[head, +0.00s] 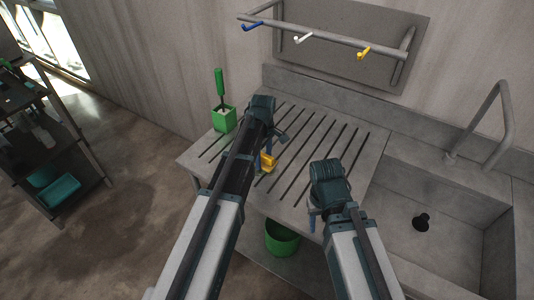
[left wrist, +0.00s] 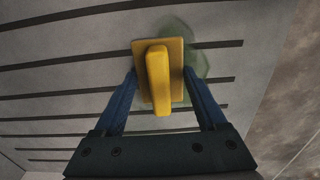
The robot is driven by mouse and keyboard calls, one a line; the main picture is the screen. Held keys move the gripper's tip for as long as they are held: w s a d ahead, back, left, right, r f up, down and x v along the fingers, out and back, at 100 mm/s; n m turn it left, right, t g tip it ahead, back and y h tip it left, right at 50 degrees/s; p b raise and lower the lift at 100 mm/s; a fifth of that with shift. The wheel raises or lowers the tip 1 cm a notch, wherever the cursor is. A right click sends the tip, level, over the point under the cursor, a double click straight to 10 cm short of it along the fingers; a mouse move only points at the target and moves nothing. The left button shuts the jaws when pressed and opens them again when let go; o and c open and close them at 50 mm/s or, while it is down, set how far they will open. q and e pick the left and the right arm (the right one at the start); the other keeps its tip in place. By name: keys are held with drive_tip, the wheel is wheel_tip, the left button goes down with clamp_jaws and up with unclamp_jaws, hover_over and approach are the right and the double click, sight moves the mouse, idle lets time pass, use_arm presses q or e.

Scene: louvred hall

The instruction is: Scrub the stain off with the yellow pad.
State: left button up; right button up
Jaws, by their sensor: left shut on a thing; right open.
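The yellow pad (left wrist: 173,88) has an upright grip block and lies over the ribbed grey drainboard (head: 330,135). It also shows in the head view (head: 268,162), partly behind my left arm. My left gripper (left wrist: 160,76) is shut on the pad, one blue finger on each side. A pale green stain (left wrist: 192,62) spreads out from under the pad, beyond its far and right edges; the rest is covered. I cannot tell whether the pad presses on the board. My right gripper (head: 312,217) is open and empty above the drainboard's front right part.
A green pot with a green-handled brush (head: 222,115) stands at the drainboard's left back. A sink (head: 430,215) with a tap (head: 490,110) lies right. A hook rail (head: 330,40) hangs behind. A green bucket (head: 282,240) is below. The back right slats are clear.

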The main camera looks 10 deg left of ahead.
sight(257, 172)
use_arm(q)
drive_tip(key=shift+s+a, duration=0.1)
drive_tip(key=shift+s, duration=0.15)
drive_tip(key=shift+s, duration=0.1)
drive_tip(key=shift+s+a+f, duration=0.1)
drive_tip(key=shift+s+a, duration=0.2)
drive_tip(key=shift+s, duration=0.55)
drive_tip(key=shift+s+a, duration=0.3)
drive_tip(key=shift+s, duration=0.55)
use_arm(e)
drive_tip(key=shift+f, duration=0.15)
use_arm(q)
drive_tip(key=shift+s+a, duration=0.3)
drive_tip(key=shift+s, duration=0.55)
drive_tip(key=shift+s+a, duration=0.3)
drive_tip(key=shift+s, duration=0.5)
drive_tip(key=shift+w+a, duration=0.1)
drive_tip(key=shift+w+a, duration=0.3)
drive_tip(key=shift+a, duration=0.65)
use_arm(e)
drive_tip(key=shift+d, duration=0.1)
use_arm(q)
drive_tip(key=shift+w, duration=0.1)
use_arm(e)
drive_tip(key=shift+s, duration=0.1)
